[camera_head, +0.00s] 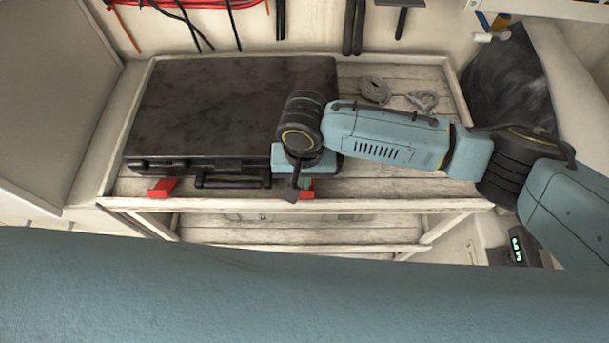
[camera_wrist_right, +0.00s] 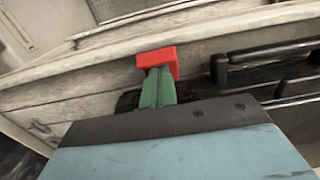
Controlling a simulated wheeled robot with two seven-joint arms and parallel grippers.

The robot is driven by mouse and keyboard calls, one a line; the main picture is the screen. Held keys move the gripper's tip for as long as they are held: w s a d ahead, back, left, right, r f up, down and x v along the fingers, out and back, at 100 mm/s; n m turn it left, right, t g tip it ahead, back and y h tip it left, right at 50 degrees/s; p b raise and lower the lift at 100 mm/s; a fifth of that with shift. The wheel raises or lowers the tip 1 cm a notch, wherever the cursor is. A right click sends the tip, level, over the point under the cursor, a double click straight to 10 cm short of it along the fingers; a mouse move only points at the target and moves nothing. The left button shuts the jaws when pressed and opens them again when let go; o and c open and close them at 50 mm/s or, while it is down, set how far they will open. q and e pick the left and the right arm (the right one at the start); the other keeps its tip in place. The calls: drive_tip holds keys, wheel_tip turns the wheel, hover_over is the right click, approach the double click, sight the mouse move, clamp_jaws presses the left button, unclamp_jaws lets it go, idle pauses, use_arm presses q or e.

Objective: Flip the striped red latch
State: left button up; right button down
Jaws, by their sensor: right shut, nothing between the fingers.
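A black case (camera_head: 215,105) lies on a wooden shelf unit, with a red latch at each end of its front edge. The left red latch (camera_head: 162,188) is clear of my arm. My right gripper (camera_head: 303,184) is at the right red latch (camera_head: 307,195), which it partly hides. In the right wrist view the shut green fingers (camera_wrist_right: 158,88) reach up to that red latch (camera_wrist_right: 158,60), and their tips overlap it; I cannot tell whether they touch. Nothing shows between them. I can make out no stripes on either latch. My left gripper is out of view.
The case's handle (camera_head: 232,181) lies between the latches. A grey rope (camera_head: 375,90) lies on the shelf unit (camera_head: 455,205) behind my right forearm. Red and black cables (camera_head: 185,12) hang on the wall behind. A dark bag (camera_head: 510,80) stands at the right.

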drive_tip(key=shift+s+f, duration=0.4)
drive_tip(key=shift+s, duration=0.05)
drive_tip(key=shift+w+r+p, duration=0.3)
drive_tip(key=shift+w+p, duration=0.15)
drive_tip(key=shift+w+a+r, duration=0.1)
drive_tip(key=shift+w+r, duration=0.1)
wheel_tip(320, 180, up, 13)
drive_tip(key=shift+r, duration=0.1)
